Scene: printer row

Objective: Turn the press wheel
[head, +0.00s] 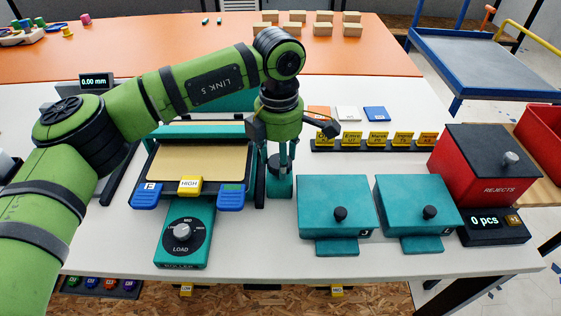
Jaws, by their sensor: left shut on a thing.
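The teal press (195,131) stands left of centre on the white table, with a tan bed (198,163) under its bar. A dark, thin upright wheel (260,182) shows edge-on at its right side. My left gripper (281,163) points down at the press's right side, beside the wheel. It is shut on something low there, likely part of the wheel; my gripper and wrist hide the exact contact. My right gripper is out of view.
A LOAD dial box (183,238) stands in front of the press. Two teal lidded boxes (336,207) (417,206) stand to the right, by a red REJECTS bin (487,168). Yellow-tagged cards (374,140) stand behind them. An orange table (200,50) lies beyond.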

